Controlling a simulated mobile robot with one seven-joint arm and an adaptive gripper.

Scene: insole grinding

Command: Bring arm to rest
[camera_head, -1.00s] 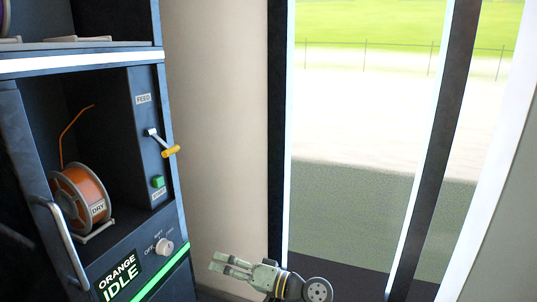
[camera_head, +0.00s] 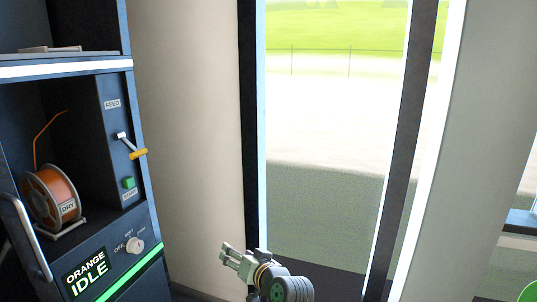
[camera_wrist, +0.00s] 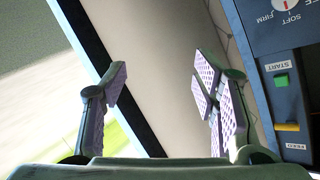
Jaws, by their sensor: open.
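My gripper (camera_head: 232,255) is at the bottom middle of the head view, in front of the wall and the glass door, to the right of the dark machine. In the wrist view my gripper (camera_wrist: 160,88) has its fingers spread wide with nothing between them. Its fingers point at the bare beige wall and a dark door frame. My arm below the wrist is mostly out of the head view.
The machine (camera_head: 150,240) on the left holds an orange spool (camera_head: 55,195) marked DRY, a FEED lever (camera_head: 130,146), a green START button (camera_head: 129,183) and an ORANGE IDLE display (camera_head: 86,274). The glass door (camera_head: 330,150) fills the middle. A bench edge shows at far right.

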